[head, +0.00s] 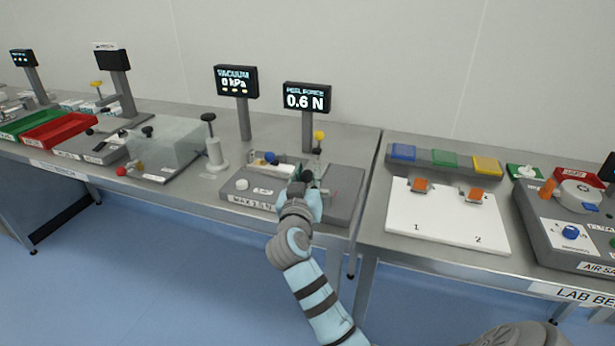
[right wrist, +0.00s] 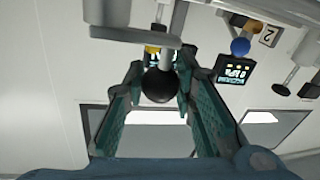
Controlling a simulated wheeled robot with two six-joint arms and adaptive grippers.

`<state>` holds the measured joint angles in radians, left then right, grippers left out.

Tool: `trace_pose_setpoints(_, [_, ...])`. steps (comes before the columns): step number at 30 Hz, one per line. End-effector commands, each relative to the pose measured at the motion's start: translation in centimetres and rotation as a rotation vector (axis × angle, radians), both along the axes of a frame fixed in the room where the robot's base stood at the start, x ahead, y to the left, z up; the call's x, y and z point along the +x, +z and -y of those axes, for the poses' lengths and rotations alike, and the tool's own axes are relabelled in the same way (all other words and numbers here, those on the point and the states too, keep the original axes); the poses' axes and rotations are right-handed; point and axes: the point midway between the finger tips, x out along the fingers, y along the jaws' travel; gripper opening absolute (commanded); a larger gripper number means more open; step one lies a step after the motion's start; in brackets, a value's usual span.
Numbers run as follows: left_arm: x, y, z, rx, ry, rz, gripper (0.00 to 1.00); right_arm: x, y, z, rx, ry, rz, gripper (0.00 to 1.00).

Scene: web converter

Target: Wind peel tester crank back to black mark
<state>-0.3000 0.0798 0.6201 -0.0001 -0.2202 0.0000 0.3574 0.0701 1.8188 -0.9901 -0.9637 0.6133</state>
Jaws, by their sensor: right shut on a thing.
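The peel tester (head: 345,208) is a grey base on the left bench, with a label on its front edge. Its peel force display (head: 307,98) reads 0.6 N. My right gripper (head: 307,178) is over the tester and hides part of it. In the right wrist view, its green-padded fingers are on both sides of the black ball knob (right wrist: 160,86) of the crank, shut on it. The knob hangs on a short pale stem from a grey crank arm (right wrist: 128,36). I cannot make out the black mark. My left gripper is not in view.
A vacuum display (head: 236,82) and a black-topped post (head: 211,140) stand left of the tester. A clear box (head: 165,145) and red tray (head: 60,130) are farther left. A white board (head: 445,222) lies on the right bench, across a narrow gap.

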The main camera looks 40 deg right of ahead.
Motion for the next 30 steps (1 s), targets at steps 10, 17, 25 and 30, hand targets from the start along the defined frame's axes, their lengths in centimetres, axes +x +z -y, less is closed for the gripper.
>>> trace_pose_setpoints(10, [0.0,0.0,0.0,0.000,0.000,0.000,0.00,0.0,-0.1,0.0,0.001,0.001,-0.001,0.46])
trace_pose_setpoints(17, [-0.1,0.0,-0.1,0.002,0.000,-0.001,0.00,-1.0,-0.2,-1.2,0.002,0.003,-0.001,0.46])
trace_pose_setpoints(25, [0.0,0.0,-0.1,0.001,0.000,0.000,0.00,-4.8,-0.2,-4.9,0.005,0.002,-0.002,0.46])
trace_pose_setpoints(30, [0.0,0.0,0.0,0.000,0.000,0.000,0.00,-5.3,-0.1,-5.3,0.001,0.000,-0.002,0.46])
